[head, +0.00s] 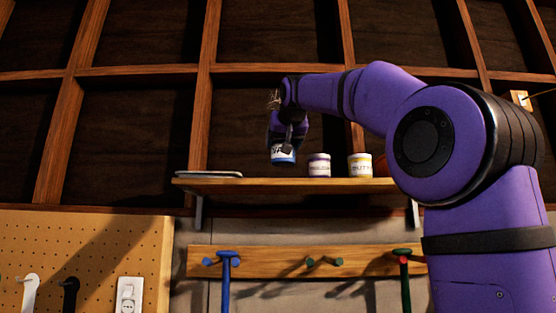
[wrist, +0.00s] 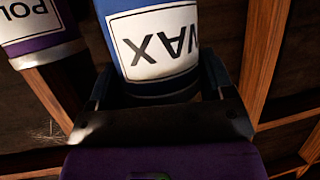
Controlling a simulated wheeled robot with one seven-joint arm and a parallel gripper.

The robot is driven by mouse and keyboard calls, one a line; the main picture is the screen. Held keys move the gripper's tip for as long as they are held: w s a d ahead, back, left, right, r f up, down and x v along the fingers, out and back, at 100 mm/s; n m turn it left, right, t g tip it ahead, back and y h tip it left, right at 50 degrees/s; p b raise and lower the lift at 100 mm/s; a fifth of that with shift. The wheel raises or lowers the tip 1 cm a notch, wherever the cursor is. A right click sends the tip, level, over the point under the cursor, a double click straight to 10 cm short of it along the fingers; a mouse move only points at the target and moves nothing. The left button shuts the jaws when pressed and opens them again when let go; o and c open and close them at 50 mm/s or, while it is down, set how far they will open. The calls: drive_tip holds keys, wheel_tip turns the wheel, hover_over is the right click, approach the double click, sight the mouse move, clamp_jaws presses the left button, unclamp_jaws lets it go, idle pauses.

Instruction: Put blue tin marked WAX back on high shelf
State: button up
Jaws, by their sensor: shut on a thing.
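The blue tin (wrist: 160,45) fills the middle of the wrist view, its white label reading WAX upside down. My gripper (wrist: 160,90) is shut on it, one finger on each side. In the head view my gripper (head: 285,146) points down with the tin (head: 283,155) at its tip. The tin is above the high shelf (head: 285,187), left of the other tins. Its lower edge appears a little above the board; I cannot tell the exact gap or depth.
A purple-banded tin (head: 319,165) and a yellow-banded tin (head: 360,166) stand on the shelf to the right. The purple one also shows in the wrist view (wrist: 40,30). A flat grey object (head: 209,174) lies at the shelf's left end. Wooden wall framing (head: 207,90) stands behind.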

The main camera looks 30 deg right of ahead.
sight(282, 141)
drive_tip(key=shift+w+d+f, duration=0.15)
drive_tip(key=shift+w+f, duration=0.8)
drive_tip(key=shift+w, duration=0.15)
drive_tip(key=shift+w+d+f, duration=0.15)
drive_tip(key=shift+w+f, duration=0.8)
drive_tip(key=shift+w, duration=0.1)
drive_tip(key=o, duration=1)
drive_tip(key=shift+f, duration=0.15)
drive_tip(key=shift+o, duration=0.2)
drive_tip(key=shift+s+r, duration=0.1)
drive_tip(key=shift+r, duration=0.1)
drive_tip(key=v, duration=1.2)
